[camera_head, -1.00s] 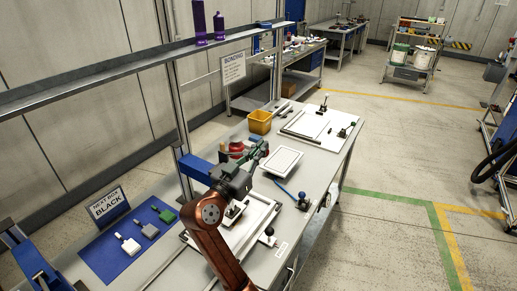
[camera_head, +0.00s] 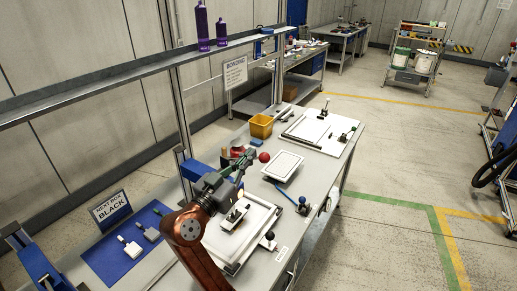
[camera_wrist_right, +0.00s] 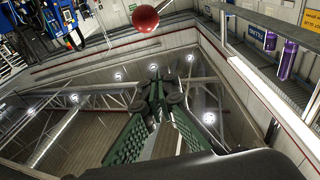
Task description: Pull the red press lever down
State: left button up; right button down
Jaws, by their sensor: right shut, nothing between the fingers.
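The red ball knob (camera_head: 264,157) of the press lever shows in the head view, just right of my right gripper's fingertips. The rest of the lever is hard to make out behind the gripper. The knob also shows at the top of the right wrist view (camera_wrist_right: 145,18), apart from the fingers. My right gripper (camera_head: 245,159) has green fingers, shut and empty, pointing up and right. Its closed fingertips (camera_wrist_right: 157,73) show in the wrist view with a gap to the knob. A blue press part (camera_head: 196,170) stands behind the gripper. My left gripper is not in view.
A white framed fixture (camera_head: 263,215) lies below the gripper. A blue mat (camera_head: 112,261) with small parts is at left. A shelf (camera_head: 130,75) runs above.

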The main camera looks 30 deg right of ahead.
jog(key=v, duration=0.3)
jog(key=shift+s, duration=0.1)
jog(key=shift+r, duration=0.1)
dwell(0.3)
